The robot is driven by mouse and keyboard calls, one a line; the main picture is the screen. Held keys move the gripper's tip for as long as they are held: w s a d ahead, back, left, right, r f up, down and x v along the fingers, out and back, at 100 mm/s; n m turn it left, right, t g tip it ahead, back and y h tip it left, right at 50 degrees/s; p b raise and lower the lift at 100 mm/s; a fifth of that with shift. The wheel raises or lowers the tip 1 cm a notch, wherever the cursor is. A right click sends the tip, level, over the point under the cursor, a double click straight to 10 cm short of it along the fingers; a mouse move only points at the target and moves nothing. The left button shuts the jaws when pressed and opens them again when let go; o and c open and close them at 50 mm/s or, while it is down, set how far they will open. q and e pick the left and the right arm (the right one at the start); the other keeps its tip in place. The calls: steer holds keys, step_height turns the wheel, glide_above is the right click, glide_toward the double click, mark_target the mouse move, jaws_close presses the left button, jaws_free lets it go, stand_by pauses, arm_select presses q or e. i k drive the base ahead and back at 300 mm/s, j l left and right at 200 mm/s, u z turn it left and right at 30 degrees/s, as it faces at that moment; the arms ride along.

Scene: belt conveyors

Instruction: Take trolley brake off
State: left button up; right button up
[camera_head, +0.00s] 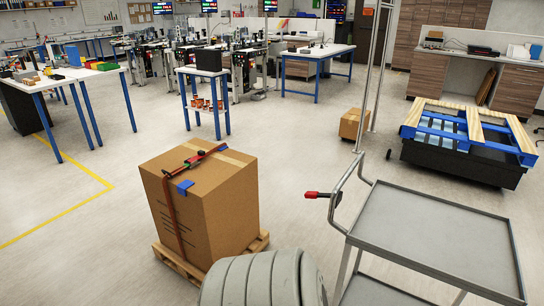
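A grey metal trolley (430,232) with flat shelves stands at the lower right. Its bent tube handle (343,187) rises at its left side. A lever with a red grip (318,195) sticks out to the left from this handle, roughly level. It may be the brake lever, but I cannot tell for sure or read its brake state. The lower shelf (375,292) shows in part at the bottom edge. The trolley's wheels are out of sight. Neither of my grippers is in view, and nothing is seen touching the lever.
A strapped cardboard box (200,205) stands on a wooden pallet (180,262) left of the trolley. A small box (354,124) and a dark cart with blue-and-wood frames (465,160) stand behind. Worktables (65,78) line the back left. Clear floor lies between the big box and the trolley handle.

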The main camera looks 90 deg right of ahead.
mark_target(308, 195)
steer(key=z, duration=1.8)
steer(key=j+z, duration=0.15)
steer(key=z, duration=0.25)
steer(key=j+z, duration=0.2)
steer(key=z, duration=0.2)
steer(key=j+z, duration=0.15)
steer(key=z, duration=0.2)
steer(key=j+z, duration=0.2)
steer(key=z, duration=0.2)
